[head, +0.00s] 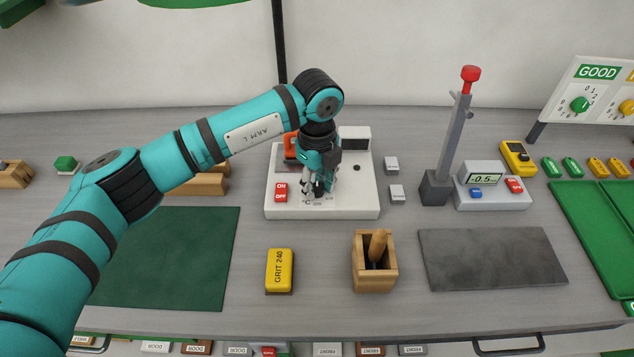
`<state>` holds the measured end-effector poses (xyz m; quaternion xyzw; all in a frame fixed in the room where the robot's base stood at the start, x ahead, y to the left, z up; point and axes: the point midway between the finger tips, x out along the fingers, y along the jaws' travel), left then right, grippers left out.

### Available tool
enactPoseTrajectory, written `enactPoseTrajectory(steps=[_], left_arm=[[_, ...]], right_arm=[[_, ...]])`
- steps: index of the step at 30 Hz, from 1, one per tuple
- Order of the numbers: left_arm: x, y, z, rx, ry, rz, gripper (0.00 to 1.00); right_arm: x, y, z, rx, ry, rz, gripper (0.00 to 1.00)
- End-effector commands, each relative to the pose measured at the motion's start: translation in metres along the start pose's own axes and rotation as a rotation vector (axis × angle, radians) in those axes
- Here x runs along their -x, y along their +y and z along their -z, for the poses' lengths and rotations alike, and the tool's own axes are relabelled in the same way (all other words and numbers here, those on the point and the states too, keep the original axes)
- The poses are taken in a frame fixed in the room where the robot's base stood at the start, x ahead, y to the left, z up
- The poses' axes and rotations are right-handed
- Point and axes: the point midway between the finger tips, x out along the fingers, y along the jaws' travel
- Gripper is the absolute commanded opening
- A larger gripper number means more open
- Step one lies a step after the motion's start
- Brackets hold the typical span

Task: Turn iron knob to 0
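My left gripper (318,189) points down over the front of a white soldering-type station (355,202) at the middle of the bench. Its fingertips are at or just above a small knob there, beside a °C marking. An orange-handled iron (290,147) sits at the back left of the station, partly behind the gripper. My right gripper is not in view.
A yellow GRIT 240 block (279,271) and a wooden holder (374,280) stand in front of the station. A lever press (436,190) and a meter reading -0.5 (487,180) stand to the right. Grey (492,259) and green mats (168,258) lie flat.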

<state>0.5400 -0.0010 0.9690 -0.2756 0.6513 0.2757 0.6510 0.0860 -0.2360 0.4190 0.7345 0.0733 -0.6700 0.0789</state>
Motion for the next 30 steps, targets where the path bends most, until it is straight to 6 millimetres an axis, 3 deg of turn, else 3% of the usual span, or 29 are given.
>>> enactPoseTrajectory(steps=[1, 5, 16, 30], left_arm=[[0.001, -0.001, 0.000, 0.001, 0.000, 0.003, 0.33], [0.001, -0.001, 0.000, 0.001, 0.000, 0.002, 0.50], [0.006, -0.001, 0.000, 0.000, 0.000, 0.002, 0.51], [0.096, -0.001, -0.001, 0.000, -0.003, 0.004, 0.51]], right_arm=[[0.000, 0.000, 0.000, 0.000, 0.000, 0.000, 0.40], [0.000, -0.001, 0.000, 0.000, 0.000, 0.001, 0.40], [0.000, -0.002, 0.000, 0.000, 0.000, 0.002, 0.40], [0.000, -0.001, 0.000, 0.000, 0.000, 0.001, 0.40]])
